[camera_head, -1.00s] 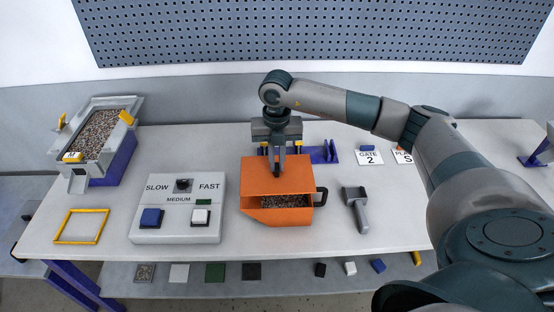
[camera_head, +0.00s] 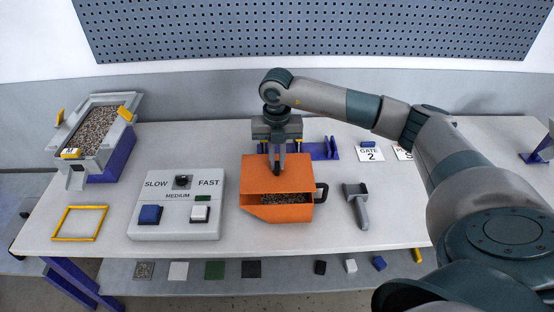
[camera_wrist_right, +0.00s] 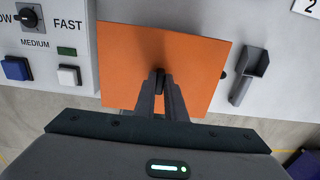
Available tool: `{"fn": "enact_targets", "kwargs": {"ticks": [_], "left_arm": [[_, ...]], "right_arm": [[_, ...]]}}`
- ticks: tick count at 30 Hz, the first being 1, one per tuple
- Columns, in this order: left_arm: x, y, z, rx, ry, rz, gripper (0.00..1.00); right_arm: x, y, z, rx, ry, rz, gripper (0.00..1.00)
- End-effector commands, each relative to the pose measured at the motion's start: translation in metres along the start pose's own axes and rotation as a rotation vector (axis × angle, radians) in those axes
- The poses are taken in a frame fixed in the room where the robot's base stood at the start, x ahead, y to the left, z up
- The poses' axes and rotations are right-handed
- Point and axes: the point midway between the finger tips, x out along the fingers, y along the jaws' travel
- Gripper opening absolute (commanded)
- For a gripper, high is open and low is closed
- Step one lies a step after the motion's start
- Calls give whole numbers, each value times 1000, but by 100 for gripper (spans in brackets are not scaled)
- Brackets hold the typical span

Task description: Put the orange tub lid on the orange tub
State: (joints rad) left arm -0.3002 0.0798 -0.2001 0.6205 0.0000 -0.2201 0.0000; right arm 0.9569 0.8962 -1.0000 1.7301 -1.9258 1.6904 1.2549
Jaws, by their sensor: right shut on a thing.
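The orange tub (camera_head: 278,214) stands on the table in the head view, with a black handle on its right side and gravel (camera_head: 287,199) showing in its front opening. The flat orange tub lid (camera_head: 258,174) is over the tub's back part, leaving a front strip uncovered. My right gripper (camera_head: 277,172) is shut on the lid's small dark knob from above. The wrist view shows the lid (camera_wrist_right: 195,60) slightly turned below the fingers (camera_wrist_right: 160,80), hiding most of the tub. I cannot tell whether the lid touches the rim. My left gripper is not in view.
A control box (camera_head: 178,204) with buttons stands close left of the tub. A grey scoop-like tool (camera_head: 357,205) lies to its right. A yellow frame (camera_head: 80,224) and a gravel-filled hopper (camera_head: 97,140) are at the left. A blue bracket (camera_head: 325,150) stands behind.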

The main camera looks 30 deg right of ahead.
Motion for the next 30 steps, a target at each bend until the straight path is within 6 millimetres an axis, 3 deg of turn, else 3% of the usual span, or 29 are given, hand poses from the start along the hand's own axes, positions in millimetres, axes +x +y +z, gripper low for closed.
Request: {"fn": "enact_targets", "kwargs": {"ticks": [30], "left_arm": [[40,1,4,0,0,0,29]], "right_arm": [[51,0,0,0,0,0,0]]}}
